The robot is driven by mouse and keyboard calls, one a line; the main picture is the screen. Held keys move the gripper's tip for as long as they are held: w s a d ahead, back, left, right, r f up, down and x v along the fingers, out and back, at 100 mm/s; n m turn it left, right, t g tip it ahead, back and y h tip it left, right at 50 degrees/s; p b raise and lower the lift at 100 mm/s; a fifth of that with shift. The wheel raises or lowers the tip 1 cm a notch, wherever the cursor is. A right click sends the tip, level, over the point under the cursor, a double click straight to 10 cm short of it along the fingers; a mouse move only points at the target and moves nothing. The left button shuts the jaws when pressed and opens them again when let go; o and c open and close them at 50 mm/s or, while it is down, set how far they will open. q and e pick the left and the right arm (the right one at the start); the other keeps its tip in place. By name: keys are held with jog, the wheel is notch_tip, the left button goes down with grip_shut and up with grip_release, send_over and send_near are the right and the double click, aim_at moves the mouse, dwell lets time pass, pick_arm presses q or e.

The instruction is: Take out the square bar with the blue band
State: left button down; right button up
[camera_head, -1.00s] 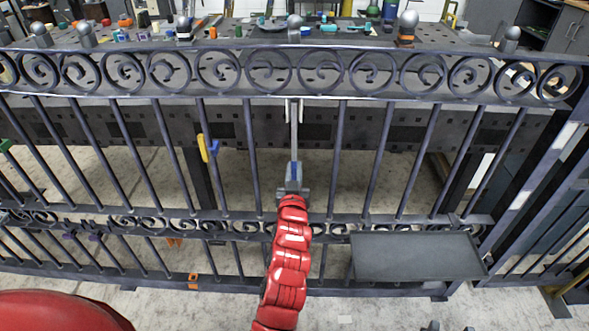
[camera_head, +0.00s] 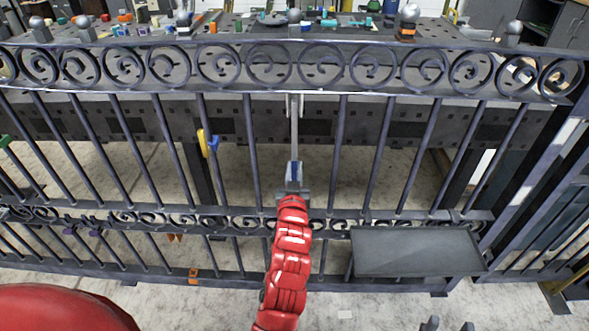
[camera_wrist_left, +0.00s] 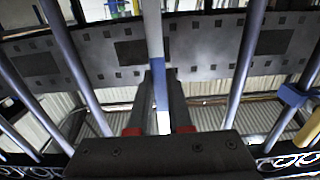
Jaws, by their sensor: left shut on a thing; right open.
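The square bar (camera_head: 294,125) is pale grey and stands upright in the middle of the gate, between two round dark bars. Its blue band (camera_head: 294,172) shows at my left gripper (camera_head: 293,183), which is shut on the bar just above the lower scroll rail. In the left wrist view the bar (camera_wrist_left: 153,35) runs down between the fingers, with the blue band (camera_wrist_left: 161,95) between them. The bar's lower end is hidden behind my gripper and red arm. My right gripper (camera_head: 449,326) is open and empty at the bottom edge, only its fingertips showing.
The dark gate has an upper scroll rail (camera_head: 330,67) and a lower one. A grey tray (camera_head: 418,252) sits at the front right. A yellow and blue clip (camera_head: 207,144) is on a bar to the left. A cluttered workbench (camera_head: 340,125) stands behind the gate.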

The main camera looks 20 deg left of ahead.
pick_arm(q)
jog(key=shift+r, duration=0.1)
jog(key=shift+b+v, duration=0.35)
jog(key=shift+v, duration=2.7)
jog(key=shift+b+v, duration=0.7)
jog(key=shift+v, duration=2.3)
